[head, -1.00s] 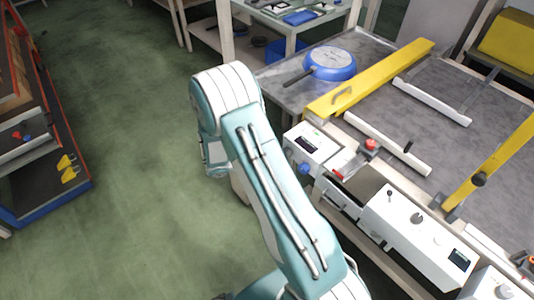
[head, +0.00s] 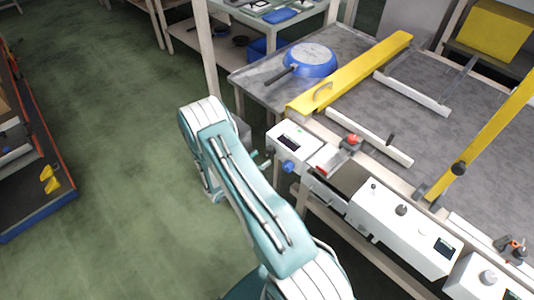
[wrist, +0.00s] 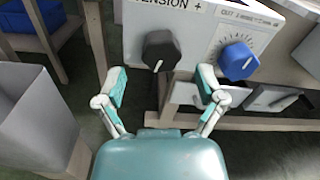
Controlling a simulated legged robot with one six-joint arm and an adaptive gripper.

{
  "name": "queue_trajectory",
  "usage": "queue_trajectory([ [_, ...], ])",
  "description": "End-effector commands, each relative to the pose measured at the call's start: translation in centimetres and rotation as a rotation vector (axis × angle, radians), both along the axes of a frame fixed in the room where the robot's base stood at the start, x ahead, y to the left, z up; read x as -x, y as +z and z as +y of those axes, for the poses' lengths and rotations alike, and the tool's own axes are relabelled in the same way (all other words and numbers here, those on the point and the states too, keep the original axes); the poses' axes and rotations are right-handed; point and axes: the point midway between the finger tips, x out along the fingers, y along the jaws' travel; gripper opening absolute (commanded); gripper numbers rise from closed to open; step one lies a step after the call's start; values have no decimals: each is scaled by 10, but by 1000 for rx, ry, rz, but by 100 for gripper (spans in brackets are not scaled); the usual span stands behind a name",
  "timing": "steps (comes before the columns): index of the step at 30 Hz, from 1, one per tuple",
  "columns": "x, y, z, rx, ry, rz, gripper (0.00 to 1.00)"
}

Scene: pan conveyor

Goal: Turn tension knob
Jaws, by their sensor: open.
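The tension knob (wrist: 161,51) is dark grey, on the front of a white control box under the label "TENSION +" in the wrist view. My gripper (wrist: 161,82) is open, its two fingers apart on either side below the knob, and nothing is between them. I cannot tell that either finger touches the knob. A blue knob (wrist: 238,61) with a dial scale sits to the right, close to the right finger. In the head view the control box (head: 293,143) with its small screen and blue knob stands at the table's near corner. My arm hides most of my gripper there.
A blue pan (head: 310,60) lies on the grey table (head: 365,95) behind a yellow guard rail (head: 350,75). A red button (head: 353,140) is right of the control box. A grey bin (wrist: 35,115) stands left in the wrist view. Open green floor lies left.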

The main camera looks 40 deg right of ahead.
Motion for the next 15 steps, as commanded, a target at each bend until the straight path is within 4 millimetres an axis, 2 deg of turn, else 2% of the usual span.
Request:
queue_trajectory([
  [1, 1, 0, -9, 0, -4, 0, 88],
  [6, -1, 0, -27, 0, -1, 1, 88],
  [15, -1, 0, -31, 0, 0, 1, 88],
])
